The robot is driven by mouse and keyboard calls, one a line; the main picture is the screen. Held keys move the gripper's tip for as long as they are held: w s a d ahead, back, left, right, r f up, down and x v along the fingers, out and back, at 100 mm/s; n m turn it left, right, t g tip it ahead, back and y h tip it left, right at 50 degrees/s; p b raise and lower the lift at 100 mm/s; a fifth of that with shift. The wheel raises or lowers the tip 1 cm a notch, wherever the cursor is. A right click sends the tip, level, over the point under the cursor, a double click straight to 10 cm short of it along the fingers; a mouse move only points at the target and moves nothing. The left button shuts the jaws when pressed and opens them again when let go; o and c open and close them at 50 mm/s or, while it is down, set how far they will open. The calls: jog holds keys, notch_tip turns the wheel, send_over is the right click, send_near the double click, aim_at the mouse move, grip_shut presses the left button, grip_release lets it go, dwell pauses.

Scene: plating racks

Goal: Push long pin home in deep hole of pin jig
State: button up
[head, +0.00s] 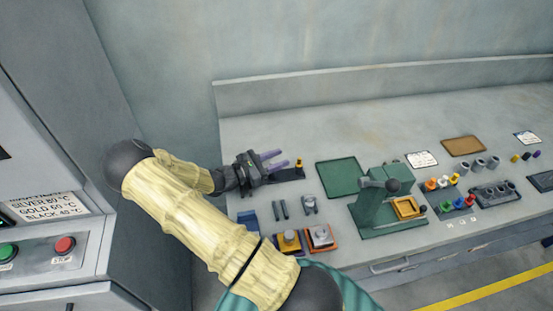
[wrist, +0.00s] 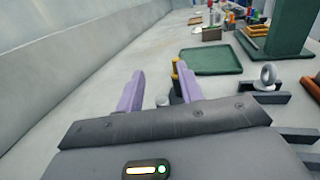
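My gripper (head: 278,159) is at the left end of the bench, with its two purple fingers apart; they also show in the wrist view (wrist: 160,76). A small dark block (head: 289,175), which may be the pin jig, lies right beside the fingers. A yellow upright piece (head: 299,163) stands at its right end. In the wrist view this yellow piece (wrist: 176,72) is partly hidden behind the right finger. A short grey cylinder (wrist: 162,100) shows between the fingers, with no visible contact. I cannot tell whether it is the long pin or how deep it sits.
A green tray (head: 339,177) lies to the right, then a green press (head: 378,205). Dark tools (head: 281,209) and orange-and-yellow fixtures (head: 320,237) lie nearer the front. Racks of coloured pieces (head: 458,201) stand further right. The back wall ledge (head: 350,82) runs behind.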

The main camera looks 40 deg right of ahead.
jog(key=shift+a+f, duration=0.1)
jog(key=shift+f, duration=0.05)
jog(key=shift+w+a+f, duration=0.1)
jog(key=shift+w+a, duration=0.05)
jog(key=shift+a, duration=0.15)
jog(key=w+a+b, duration=0.1)
jog(key=a, duration=0.4)
jog(key=w+a+b, duration=0.1)
jog(key=a, duration=0.5)
jog(key=w+a+b, duration=0.1)
jog(key=a, duration=0.4)
jog(key=shift+a+r, duration=0.15)
jog(key=shift+r, duration=0.05)
